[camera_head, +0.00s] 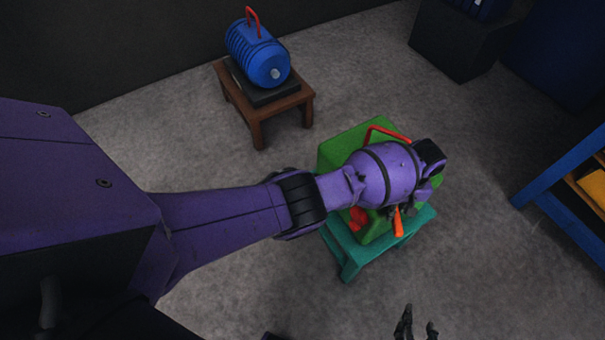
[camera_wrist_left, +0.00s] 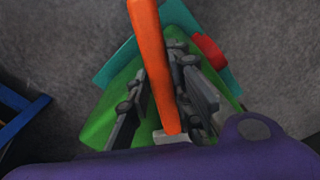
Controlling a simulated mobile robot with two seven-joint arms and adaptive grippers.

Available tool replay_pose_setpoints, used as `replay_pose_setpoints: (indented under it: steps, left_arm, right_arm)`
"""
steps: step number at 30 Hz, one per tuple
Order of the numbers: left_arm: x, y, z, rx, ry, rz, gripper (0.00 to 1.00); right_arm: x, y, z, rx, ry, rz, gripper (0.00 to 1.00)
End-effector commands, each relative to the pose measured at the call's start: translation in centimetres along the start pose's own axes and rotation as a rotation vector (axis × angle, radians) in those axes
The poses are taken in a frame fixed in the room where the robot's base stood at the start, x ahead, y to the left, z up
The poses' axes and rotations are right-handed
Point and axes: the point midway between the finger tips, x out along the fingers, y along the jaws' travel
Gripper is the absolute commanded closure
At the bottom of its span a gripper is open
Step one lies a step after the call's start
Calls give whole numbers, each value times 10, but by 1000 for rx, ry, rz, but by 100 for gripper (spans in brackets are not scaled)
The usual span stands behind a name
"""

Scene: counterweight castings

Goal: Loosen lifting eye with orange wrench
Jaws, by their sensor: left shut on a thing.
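The orange wrench (camera_wrist_left: 150,60) is between the fingers of my left gripper (camera_wrist_left: 168,95), which is shut on it. In the head view the wrench (camera_head: 398,223) sticks out below my left gripper (camera_head: 399,208), over the green casting (camera_head: 340,152). A light grey piece (camera_wrist_left: 170,137) shows at the wrench's lower end in the wrist view; I cannot tell if it is the wrench's head. I cannot make out the lifting eye, or whether the wrench is on it; my wrist covers much of the casting. My right gripper (camera_head: 417,324) shows at the bottom edge, fingers apart and empty.
The casting sits on a teal stand (camera_head: 348,262) and has a red handle (camera_head: 388,132) and a red knob (camera_head: 357,217). A blue ribbed machine (camera_head: 256,50) stands on a brown table (camera_head: 258,116) behind. A blue shelf (camera_head: 562,165) is at right. Grey floor between is clear.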

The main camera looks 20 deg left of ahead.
Motion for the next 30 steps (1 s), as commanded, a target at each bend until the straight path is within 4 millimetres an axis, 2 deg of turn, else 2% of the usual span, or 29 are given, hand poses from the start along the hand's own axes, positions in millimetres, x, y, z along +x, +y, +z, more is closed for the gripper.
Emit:
replay_pose_setpoints:
  steps: [4, 30]
  left_arm:
    - [-3, 9, -3, -27, 8, 4, 100]
    - [-4, 31, -5, -145, 6, 5, 100]
  right_arm:
    - [1, 0, 5, 0, -8, 0, 60]
    - [3, -1, 26, -1, -39, -1, 60]
